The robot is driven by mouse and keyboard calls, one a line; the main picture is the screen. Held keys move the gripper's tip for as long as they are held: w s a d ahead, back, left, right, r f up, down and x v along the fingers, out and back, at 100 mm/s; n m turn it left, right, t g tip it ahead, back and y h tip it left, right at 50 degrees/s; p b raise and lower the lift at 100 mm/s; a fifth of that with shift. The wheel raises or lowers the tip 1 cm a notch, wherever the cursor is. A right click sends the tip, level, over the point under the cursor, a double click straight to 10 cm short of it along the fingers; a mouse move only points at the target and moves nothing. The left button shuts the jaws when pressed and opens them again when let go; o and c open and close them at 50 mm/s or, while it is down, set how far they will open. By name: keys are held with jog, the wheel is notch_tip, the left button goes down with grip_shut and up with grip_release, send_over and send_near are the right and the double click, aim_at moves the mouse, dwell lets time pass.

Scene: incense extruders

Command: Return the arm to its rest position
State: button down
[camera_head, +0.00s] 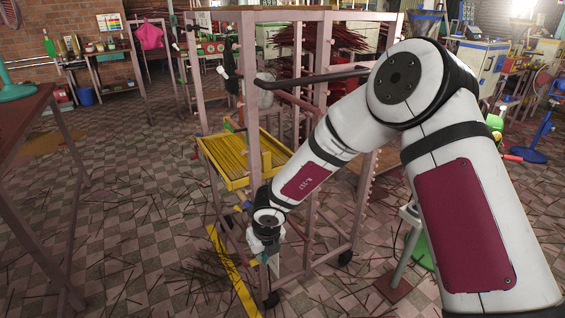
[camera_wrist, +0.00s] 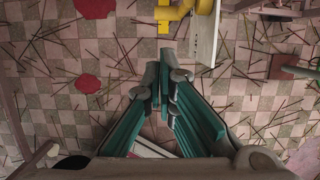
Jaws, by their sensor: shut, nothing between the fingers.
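My arm reaches from the right side of the head view down to the lower middle, bent at the elbow. My gripper (camera_head: 272,262) hangs low beside the near leg of a pinkish wheeled rack (camera_head: 250,100); I cannot tell whether they touch. In the wrist view my gripper (camera_wrist: 165,78) points out over the floor, its two teal fingers close together at the tips. It is shut and empty.
A table (camera_head: 22,112) stands at the left. The checkered floor (camera_head: 130,215), scattered with sticks, is open between them. A blue stand (camera_head: 530,152) is at the right.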

jog(key=w+r+n+t+y, duration=0.1)
jog(key=w+r+n, duration=0.15)
jog(key=r, duration=0.35)
jog(key=w+r+n+t+y, duration=0.1)
jog(key=r+n+t, duration=0.15)
jog(key=r, duration=0.35)
jog(key=s+d+r+n+y, duration=0.1)
jog(key=s+d+r+n, duration=0.15)
jog(key=r+n, duration=0.35)
jog(key=s+d+r+n+y, duration=0.1)
jog(key=s+r+n, duration=0.25)
jog(key=r, duration=0.35)
jog(key=s+d+r+n+g, duration=0.1)
jog(key=s+d+r+n, duration=0.25)
jog(key=s, duration=0.25)
jog(key=s+d+r+n+g, duration=0.2)
jog(key=s+d+n, duration=0.2)
jog(key=s, duration=0.2)
jog(key=s+d+n+g+h, duration=0.2)
jog(key=s+d+n+h, duration=0.45)
jog(key=s+d, duration=1.25)
notch_tip(320, 180, up, 20)
jog(key=s+a+t+p, duration=0.2)
jog(key=t+p, duration=0.1)
jog(key=p, duration=1.5)
jog(key=shift+s+r+n+y+p, duration=0.25)
jog(key=shift+s+n+y+p, duration=0.05)
jog(key=shift+n+y+p, duration=0.05)
